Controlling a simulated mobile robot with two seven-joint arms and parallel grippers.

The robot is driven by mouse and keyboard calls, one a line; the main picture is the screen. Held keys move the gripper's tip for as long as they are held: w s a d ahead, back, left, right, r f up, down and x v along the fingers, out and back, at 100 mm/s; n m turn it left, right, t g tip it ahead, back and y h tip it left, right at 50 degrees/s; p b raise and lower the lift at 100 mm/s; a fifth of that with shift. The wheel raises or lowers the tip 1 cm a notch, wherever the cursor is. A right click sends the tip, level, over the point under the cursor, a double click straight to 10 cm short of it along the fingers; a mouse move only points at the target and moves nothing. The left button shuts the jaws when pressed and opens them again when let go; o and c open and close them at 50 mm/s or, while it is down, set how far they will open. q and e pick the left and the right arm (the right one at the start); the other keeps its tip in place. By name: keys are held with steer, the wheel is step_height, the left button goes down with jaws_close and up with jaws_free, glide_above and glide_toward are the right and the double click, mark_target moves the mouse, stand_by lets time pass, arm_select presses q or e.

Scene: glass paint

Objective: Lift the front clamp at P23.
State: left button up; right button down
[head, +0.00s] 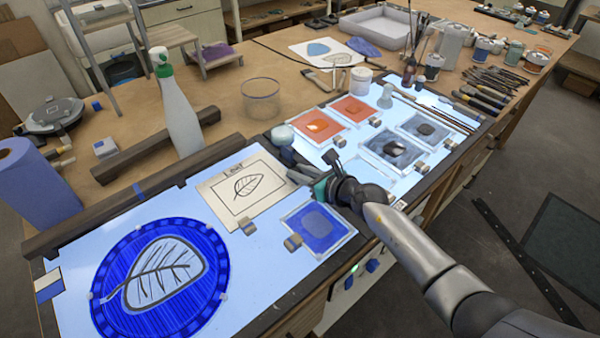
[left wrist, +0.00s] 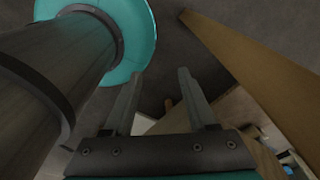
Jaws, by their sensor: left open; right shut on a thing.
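My right gripper (head: 304,177) reaches in from the lower right, low over the light table between the leaf drawing and the blue glass panel. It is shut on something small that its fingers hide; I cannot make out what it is. No P23 label is readable. My left gripper (left wrist: 158,88) shows in the left wrist view, open and empty.
A round blue glass piece with a leaf (head: 160,280) lies at the left of the light table. A dark wooden bar (head: 150,158), a spray bottle (head: 176,110) and a clear jar (head: 261,98) stand behind. Brushes and tools (head: 488,88) crowd the right side.

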steer(key=shift+w+d+r+m+g+y+b, duration=0.15)
steer(key=shift+d+m+g+y+b, duration=0.1)
steer(key=shift+m+y+b, duration=0.35)
steer(key=shift+w+d+m+g+y+b, duration=0.2)
steer(key=shift+m+g+y+b, duration=0.15)
steer(key=shift+m+b, duration=0.4)
steer(key=shift+w+d+r+m+g+y+b, duration=0.15)
steer(key=shift+d+m+g+y+b, duration=0.1)
steer(key=shift+m+y+b, duration=0.35)
steer(key=shift+m, duration=0.25)
steer(key=c, duration=0.7)
jaws_free()
steer(key=shift+d, duration=0.1)
steer(key=v, duration=1.4)
steer(key=shift+s+r+p, duration=0.15)
steer(key=shift+s+p, duration=0.05)
steer(key=shift+p, duration=0.15)
steer(key=shift+s+d+r, duration=0.2)
steer(key=shift+s+d, duration=0.05)
steer(key=shift+d, duration=0.05)
steer(key=shift+a, duration=0.1)
